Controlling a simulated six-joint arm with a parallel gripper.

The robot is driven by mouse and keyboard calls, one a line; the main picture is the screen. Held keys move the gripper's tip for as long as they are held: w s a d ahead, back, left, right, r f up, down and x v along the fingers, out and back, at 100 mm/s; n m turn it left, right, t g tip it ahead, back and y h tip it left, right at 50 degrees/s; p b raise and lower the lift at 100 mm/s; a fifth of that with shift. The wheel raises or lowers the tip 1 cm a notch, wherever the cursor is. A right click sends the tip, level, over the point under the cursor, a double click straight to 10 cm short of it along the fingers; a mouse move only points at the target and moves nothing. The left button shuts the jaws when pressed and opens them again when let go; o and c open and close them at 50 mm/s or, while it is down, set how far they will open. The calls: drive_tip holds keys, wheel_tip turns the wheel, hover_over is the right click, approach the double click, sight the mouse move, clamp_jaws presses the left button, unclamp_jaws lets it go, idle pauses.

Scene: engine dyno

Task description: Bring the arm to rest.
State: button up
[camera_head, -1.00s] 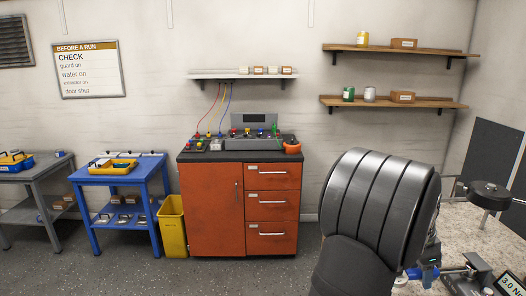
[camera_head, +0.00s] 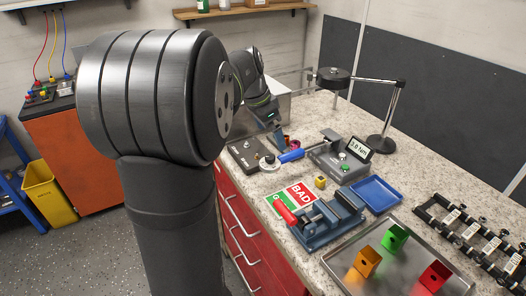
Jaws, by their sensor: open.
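My arm rises large in the left foreground of the head view, and its far end reaches over the back left of the bench. My gripper (camera_head: 279,136) is small there and points down over the bench near a dark plate (camera_head: 246,156) with knobs. It is open, and I see nothing held between its fingers. Its fingertips are hard to make out against the items behind them. A blue-handled tool (camera_head: 291,156) lies just right of it. My upper arm hides part of the bench's left side.
The speckled bench (camera_head: 330,112) holds a display reading 3.0 Nm (camera_head: 357,147), a jointed stand (camera_head: 381,142), a blue tray (camera_head: 377,193) and a blue vise (camera_head: 325,222) beside a red-green card (camera_head: 292,198). A metal tray (camera_head: 402,272) holds coloured brackets. A rack (camera_head: 470,238) stands right.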

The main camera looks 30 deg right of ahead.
drive_tip(key=s+a+r+h, duration=0.1)
drive_tip(key=s+a+r, duration=0.1)
drive_tip(key=a+r, duration=0.8)
drive_tip(key=d+x, duration=0.1)
drive_tip(key=x, duration=0.8)
drive_tip(key=shift+d, duration=0.25)
drive_tip(key=shift+s+r, duration=0.1)
drive_tip(key=shift+r, duration=0.1)
drive_tip(key=v, duration=1)
drive_tip(key=shift+s, duration=0.1)
